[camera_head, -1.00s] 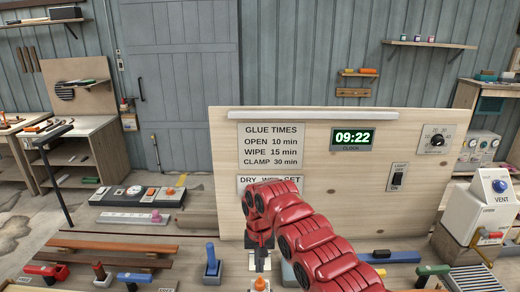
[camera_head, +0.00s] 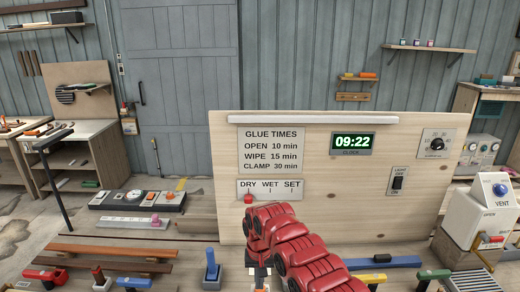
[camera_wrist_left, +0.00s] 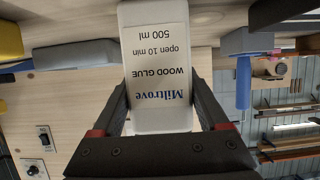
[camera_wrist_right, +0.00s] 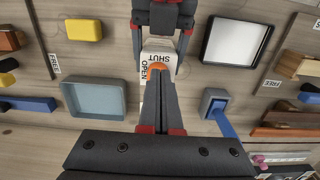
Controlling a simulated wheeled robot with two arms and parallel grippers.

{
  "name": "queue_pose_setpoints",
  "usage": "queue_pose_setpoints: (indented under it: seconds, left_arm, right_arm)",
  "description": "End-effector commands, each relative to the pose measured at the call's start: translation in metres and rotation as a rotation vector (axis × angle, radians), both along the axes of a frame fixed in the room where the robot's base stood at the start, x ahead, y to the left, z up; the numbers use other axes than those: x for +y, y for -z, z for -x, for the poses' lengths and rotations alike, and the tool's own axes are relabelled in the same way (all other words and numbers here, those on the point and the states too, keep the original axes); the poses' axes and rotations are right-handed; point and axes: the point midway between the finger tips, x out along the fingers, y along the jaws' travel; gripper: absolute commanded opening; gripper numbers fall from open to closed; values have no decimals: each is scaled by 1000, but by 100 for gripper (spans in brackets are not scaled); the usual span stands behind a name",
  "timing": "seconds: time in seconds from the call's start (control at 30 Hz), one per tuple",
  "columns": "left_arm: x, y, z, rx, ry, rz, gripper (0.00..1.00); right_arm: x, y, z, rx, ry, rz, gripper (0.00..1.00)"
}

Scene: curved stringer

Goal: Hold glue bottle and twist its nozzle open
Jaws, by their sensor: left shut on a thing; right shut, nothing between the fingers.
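The white glue bottle (camera_wrist_left: 155,12), labelled Miltrove wood glue 500 ml, stands between the fingers of my left gripper (camera_wrist_left: 160,95), shut on its body. In the right wrist view the bottle's white top (camera_wrist_right: 160,47) carries the words SHUT and OPEN. Its orange nozzle (camera_wrist_right: 157,67) shows only partly, behind the fingertips of my right gripper (camera_wrist_right: 157,78). The right gripper is shut with nothing held, its tips over the nozzle; I cannot tell if they touch it. In the head view my right gripper (camera_head: 258,268) points down at the bottom edge.
A grey-blue tray (camera_wrist_right: 95,99) and a white-faced tray (camera_wrist_right: 235,42) lie either side of the bottle. A blue-handled tool in a block (camera_wrist_right: 214,104) stands close by. The wooden panel (camera_head: 330,205) with clock rises behind. Clamps lie along the bench front.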

Motion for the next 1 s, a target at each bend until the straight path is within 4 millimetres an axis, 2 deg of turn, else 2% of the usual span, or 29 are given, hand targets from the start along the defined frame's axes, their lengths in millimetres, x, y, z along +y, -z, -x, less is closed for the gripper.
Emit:
queue_pose_setpoints:
  seconds: [1.0]
  left_arm:
    - [1, 1, 0, 2, -2, -1, 0]
  right_arm:
    - [-6, -1, -6, -8, 5, 4, 0]
